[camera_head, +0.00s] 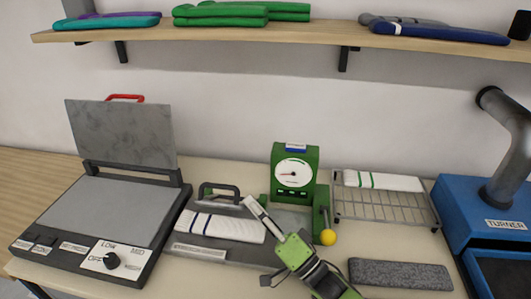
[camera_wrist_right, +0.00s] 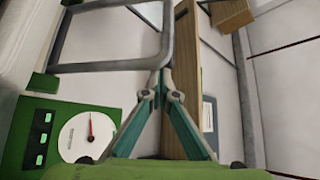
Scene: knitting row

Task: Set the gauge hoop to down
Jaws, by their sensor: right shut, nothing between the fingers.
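The green gauge (camera_head: 310,164) stands mid-bench, with a white round dial; the dial (camera_wrist_right: 90,136) also shows in the wrist view. The grey hoop (camera_head: 219,187) is to the gauge's left, behind a white cloth with dark stripes (camera_head: 225,227), and looks raised. In the wrist view the hoop (camera_wrist_right: 112,67) is a large grey frame with rounded corners. My right gripper (camera_head: 248,202) is shut and empty, fingers pointing up-left towards the hoop. In the wrist view its fingertips (camera_wrist_right: 165,88) overlap the hoop's end; I cannot tell whether they touch. My left gripper is out of view.
A yellow-knobbed lever (camera_head: 328,237) is on the gauge's right, close to my right arm. An open press (camera_head: 100,210) stands left. A wire rack (camera_head: 385,208) and blue turner (camera_head: 460,220) stand right. A grey speckled slab (camera_head: 400,274) lies in front.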

